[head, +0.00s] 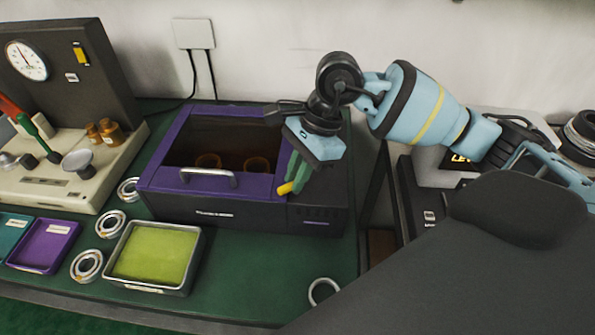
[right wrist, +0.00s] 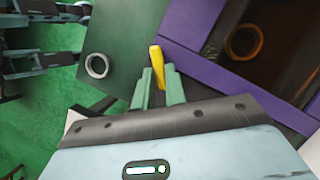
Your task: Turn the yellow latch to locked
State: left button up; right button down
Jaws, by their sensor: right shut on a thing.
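The yellow latch (head: 285,188) shows as a short yellow bar at the front right of the purple-rimmed dark box (head: 250,213). My right gripper (head: 294,173) reaches down over the box's right side, its green fingers shut on the latch. In the right wrist view the latch (right wrist: 156,58) stands out between the green fingertips (right wrist: 158,85), slightly tilted, beside the purple rim (right wrist: 205,62). Its lower end and pivot are hidden by the fingers. I cannot read any lock marking.
The box has a front handle (head: 208,178) and amber rings (head: 257,164) inside. A tray with a yellow-green pad (head: 152,253) and several bearing rings (head: 87,265) lie at left. A lone ring (head: 322,290) lies front right. Green bench (head: 255,270) is clear before the box.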

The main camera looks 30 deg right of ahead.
jog(key=m+t+p, duration=0.1)
jog(key=m+t, duration=0.1)
jog(key=m, duration=0.3)
jog(key=shift+r, duration=0.1)
jog(key=shift+m+t+h, duration=0.4)
jog(key=shift+m+h, duration=0.1)
jog(key=shift+m, duration=0.6)
jog(key=shift+p, duration=0.3)
jog(key=c, duration=1.4)
grip_release()
jog(key=shift+c, duration=0.2)
jog(key=v, duration=0.7)
jog(key=shift+s+r, duration=0.15)
jog(key=shift+r, duration=0.15)
